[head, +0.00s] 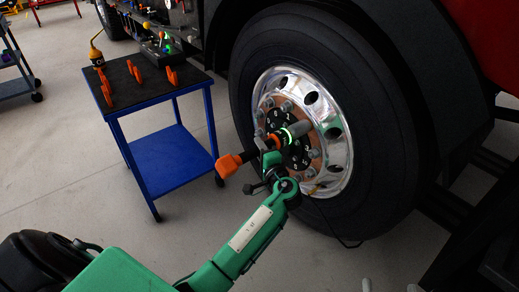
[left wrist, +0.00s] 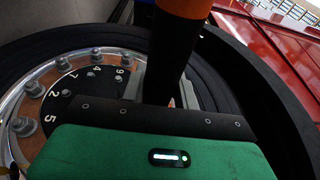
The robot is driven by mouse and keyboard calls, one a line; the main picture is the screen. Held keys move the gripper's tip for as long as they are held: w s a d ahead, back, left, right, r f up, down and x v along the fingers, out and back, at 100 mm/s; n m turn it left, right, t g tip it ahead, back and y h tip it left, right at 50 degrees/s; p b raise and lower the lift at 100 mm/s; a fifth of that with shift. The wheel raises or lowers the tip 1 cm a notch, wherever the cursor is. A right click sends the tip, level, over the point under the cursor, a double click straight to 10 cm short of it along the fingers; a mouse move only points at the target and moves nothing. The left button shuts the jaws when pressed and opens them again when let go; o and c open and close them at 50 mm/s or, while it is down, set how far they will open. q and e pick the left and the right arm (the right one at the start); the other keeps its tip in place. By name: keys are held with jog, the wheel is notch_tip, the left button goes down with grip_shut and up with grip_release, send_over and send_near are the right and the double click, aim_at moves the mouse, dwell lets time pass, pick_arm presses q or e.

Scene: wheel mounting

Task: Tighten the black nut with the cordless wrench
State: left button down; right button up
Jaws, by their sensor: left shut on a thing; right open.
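The cordless wrench (head: 229,166), orange and black with a grey front end, is held level in front of the truck wheel (head: 340,165). My left gripper (head: 268,158) is shut on its black body, and a green light shows near its front. In the left wrist view the wrench (left wrist: 178,55) rises past the gripper (left wrist: 155,112). The wrench's front end is at the numbered dark hub disc (left wrist: 75,92); I cannot tell whether it touches a nut. I cannot pick out the black nut. Grey nuts (left wrist: 95,54) ring the disc. Pale fingertips of my right gripper (head: 390,287) show apart, with nothing seen between them.
A blue cart (head: 170,160) with a black top stands left of the wheel, carrying orange holders (head: 134,71) and an orange-yellow tool (head: 97,53). A dark shelf (head: 15,70) stands far left. The floor (head: 70,165) left of the cart is clear.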

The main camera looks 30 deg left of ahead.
aim_at(240, 163)
pick_arm(q)
jog(key=shift+r, duration=0.2)
jog(key=shift+s+a+p, duration=0.35)
jog(key=shift+s+p, duration=0.05)
jog(key=shift+s, duration=0.4)
jog(key=shift+s+a+p, duration=0.3)
jog(key=shift+s+p, duration=0.05)
jog(key=shift+s, duration=0.4)
jog(key=shift+s+a+p, duration=0.25)
jog(key=shift+s, duration=0.3)
jog(key=shift+s+a+p, duration=0.2)
jog(key=shift+s+p, duration=0.05)
jog(key=shift+s, duration=0.3)
jog(key=shift+s+a+p, duration=0.2)
jog(key=shift+s+a, duration=0.05)
jog(key=shift+s, duration=0.4)
jog(key=shift+s+a+p, duration=0.15)
jog(key=shift+s+a, duration=0.1)
jog(key=shift+s, duration=0.35)
